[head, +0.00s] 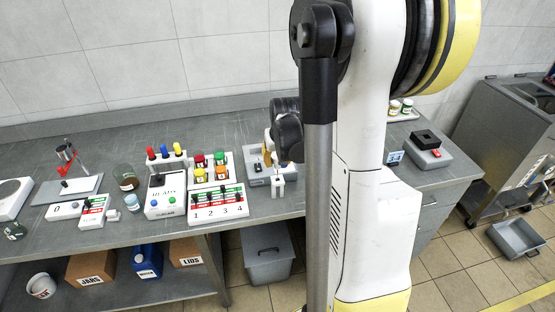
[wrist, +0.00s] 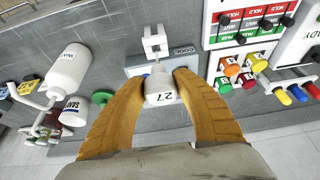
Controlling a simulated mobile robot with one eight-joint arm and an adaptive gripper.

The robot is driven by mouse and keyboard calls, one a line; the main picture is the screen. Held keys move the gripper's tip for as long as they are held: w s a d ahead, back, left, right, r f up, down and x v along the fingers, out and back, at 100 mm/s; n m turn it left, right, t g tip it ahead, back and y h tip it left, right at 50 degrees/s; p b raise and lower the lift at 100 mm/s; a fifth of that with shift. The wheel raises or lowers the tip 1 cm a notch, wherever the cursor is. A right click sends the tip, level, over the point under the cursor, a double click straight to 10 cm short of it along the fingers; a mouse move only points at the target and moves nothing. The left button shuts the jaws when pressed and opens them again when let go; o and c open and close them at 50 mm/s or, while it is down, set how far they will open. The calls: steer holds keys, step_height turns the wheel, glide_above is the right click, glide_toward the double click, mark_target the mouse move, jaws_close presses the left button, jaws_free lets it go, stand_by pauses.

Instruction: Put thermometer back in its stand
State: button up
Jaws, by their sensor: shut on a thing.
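The thermometer (wrist: 161,92) is a small white block with a dark number on its face, seen in the wrist view. My gripper (wrist: 161,84) has its two orange-yellow fingers shut on it, one on each side. A thin stem seems to run from it toward a white notched bracket (wrist: 155,42), which looks like the stand. I cannot tell whether the stem touches the bracket. In the head view my gripper (head: 268,145) is over the bench, above the white bracket (head: 277,187); its fingers are partly hidden by my arm.
To the left are a numbered switch panel (head: 217,204), coloured-cap jars (head: 210,167) and a control box (head: 165,193). White bottles (wrist: 68,68) stand on the other side in the wrist view. A grey bin (head: 268,253) is below the bench.

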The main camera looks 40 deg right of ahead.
steer(key=shift+f+b, duration=2.05)
steer(key=shift+f, duration=0.55)
steer(key=o, duration=1.6)
steer(key=shift+r, duration=0.2)
steer(key=shift+r+p, duration=2.2)
steer(key=shift+r, duration=0.65)
steer(key=shift+a, duration=0.1)
